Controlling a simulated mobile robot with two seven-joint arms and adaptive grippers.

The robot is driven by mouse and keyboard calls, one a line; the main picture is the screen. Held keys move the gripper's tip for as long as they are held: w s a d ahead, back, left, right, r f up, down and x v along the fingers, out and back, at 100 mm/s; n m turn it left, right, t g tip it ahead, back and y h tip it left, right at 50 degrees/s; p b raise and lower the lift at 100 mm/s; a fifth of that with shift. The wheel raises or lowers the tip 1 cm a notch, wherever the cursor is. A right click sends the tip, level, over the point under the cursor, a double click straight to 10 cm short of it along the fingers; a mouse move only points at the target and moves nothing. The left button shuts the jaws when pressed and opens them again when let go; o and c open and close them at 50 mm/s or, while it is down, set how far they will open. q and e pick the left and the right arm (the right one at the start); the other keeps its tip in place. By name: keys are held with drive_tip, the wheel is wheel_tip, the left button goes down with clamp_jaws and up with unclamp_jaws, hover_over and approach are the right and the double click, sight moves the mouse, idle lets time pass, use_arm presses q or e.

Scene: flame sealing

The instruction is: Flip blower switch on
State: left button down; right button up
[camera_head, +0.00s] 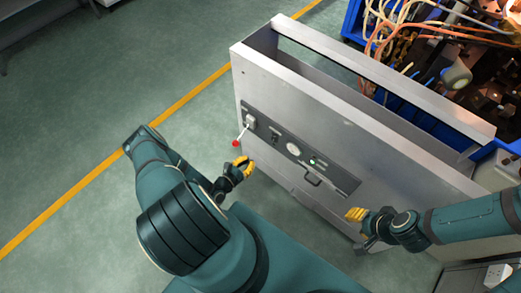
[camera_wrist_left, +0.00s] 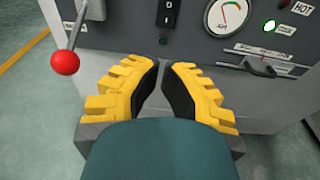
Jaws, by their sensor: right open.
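The dark rocker switch marked 0 and I (camera_wrist_left: 168,14) is on the grey machine's front panel, beyond my left fingertips in the left wrist view. It shows small in the head view (camera_head: 275,137); its position cannot be read surely. My left gripper (camera_head: 241,167) is in front of the panel, below the switch area. In the left wrist view its yellow fingers (camera_wrist_left: 160,66) have tips close together, with a narrow gap and nothing between them. My right gripper (camera_head: 358,222) is open and empty near the lower right of the panel.
A red-knobbed lever (camera_wrist_left: 66,62) sticks out left of the switch, near my left fingers. A gauge (camera_wrist_left: 228,16), a lit green lamp (camera_wrist_left: 269,26) and a handle (camera_wrist_left: 256,66) lie to the right. The floor left of the machine (camera_head: 110,90) is clear.

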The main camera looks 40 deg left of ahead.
sight(274, 138)
use_arm(q)
drive_tip(key=w+b, duration=0.1)
drive_tip(key=w, duration=0.3)
drive_tip(key=w+f+b, duration=0.1)
drive_tip(key=w, duration=0.4)
drive_tip(key=w+d+b, duration=0.1)
drive_tip(key=w, duration=0.3)
drive_tip(key=shift+w+f, duration=0.2)
drive_tip(key=shift+f, duration=0.15)
